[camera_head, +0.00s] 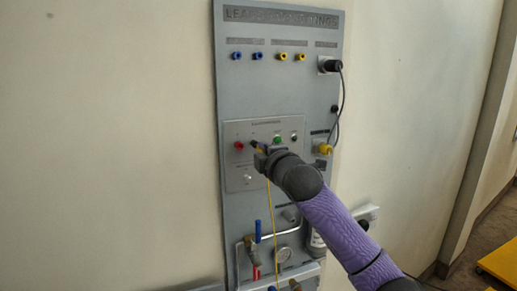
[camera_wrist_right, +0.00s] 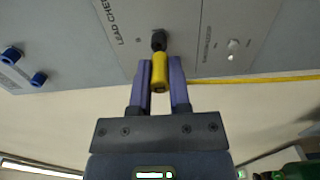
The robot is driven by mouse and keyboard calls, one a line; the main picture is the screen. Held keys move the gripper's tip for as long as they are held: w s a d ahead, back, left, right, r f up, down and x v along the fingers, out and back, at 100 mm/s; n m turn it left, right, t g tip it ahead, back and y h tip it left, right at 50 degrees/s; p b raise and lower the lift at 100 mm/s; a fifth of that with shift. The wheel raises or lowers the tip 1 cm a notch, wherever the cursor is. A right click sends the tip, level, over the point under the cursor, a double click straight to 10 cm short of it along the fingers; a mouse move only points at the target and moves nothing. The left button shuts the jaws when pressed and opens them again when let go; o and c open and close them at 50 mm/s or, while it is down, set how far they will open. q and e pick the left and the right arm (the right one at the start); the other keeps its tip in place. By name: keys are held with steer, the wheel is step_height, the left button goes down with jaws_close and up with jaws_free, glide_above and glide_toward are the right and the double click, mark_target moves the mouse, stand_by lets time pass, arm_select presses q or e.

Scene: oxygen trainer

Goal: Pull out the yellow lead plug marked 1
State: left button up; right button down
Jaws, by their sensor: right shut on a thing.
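My right gripper (camera_head: 259,158) is at the middle panel of the grey board, just below a row of small fittings. It is shut on a yellow plug (camera_wrist_right: 159,72), which stands between the two fingers in the right wrist view. A black piece (camera_wrist_right: 159,40) shows at the panel end of the plug; I cannot tell whether the plug is seated or partly out. A thin yellow lead (camera_head: 271,205) hangs down below the gripper. The mark 1 is not readable. My left gripper is not in view.
The tall grey board (camera_head: 230,100) stands against a pale wall. Blue sockets (camera_head: 257,56) and yellow sockets (camera_head: 282,56) sit near its top. A red button (camera_head: 239,146) is left of my gripper. A black cable (camera_head: 342,95) loops at the right edge. A gauge (camera_head: 285,254) and pipes are below.

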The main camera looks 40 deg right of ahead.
steer(key=shift+b+v, duration=0.4)
steer(key=shift+v, duration=1.2)
